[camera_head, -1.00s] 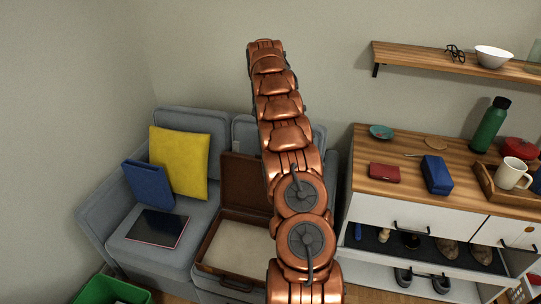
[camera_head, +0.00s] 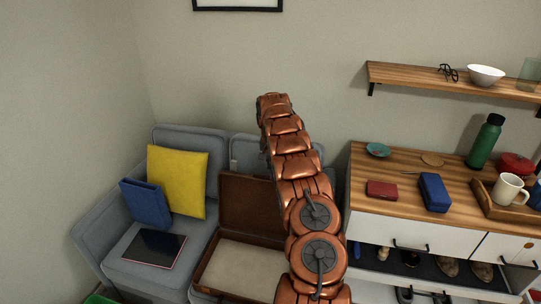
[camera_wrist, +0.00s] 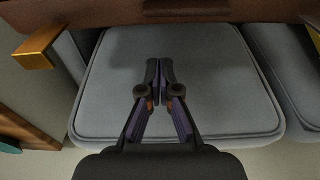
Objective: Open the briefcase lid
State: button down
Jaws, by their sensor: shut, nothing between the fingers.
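The brown briefcase (camera_head: 206,270) lies on the grey sofa seat in the head view, with a light lining in its base. Its lid (camera_head: 245,200) stands raised, roughly upright, near the sofa back. My copper arm covers the right part of the briefcase. In the wrist view my gripper (camera_wrist: 160,66) is shut and empty, with a grey sofa cushion behind its fingers. A brown edge that looks like the lid (camera_wrist: 100,14) runs across the top of that view, with brass-coloured parts at both sides. The gripper appears apart from it. The gripper is hidden in the head view.
A tablet (camera_head: 154,248), a blue box-like object (camera_head: 146,204) and a yellow cushion (camera_head: 178,181) are on the sofa's left. A cabinet (camera_head: 380,222) stands close on the right, holding a mug (camera_head: 508,188), a green bottle (camera_head: 485,141) and other items. A shelf (camera_head: 440,82) hangs above.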

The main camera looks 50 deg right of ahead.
jog(key=shift+s+a+f+p, duration=0.15)
jog(key=shift+s+a+p, duration=0.25)
jog(key=shift+a, duration=0.45)
jog(key=shift+s+a+f+p, duration=0.15)
jog(key=shift+s+a, duration=0.35)
jog(key=shift+a, duration=0.3)
jog(key=shift+a, duration=0.15)
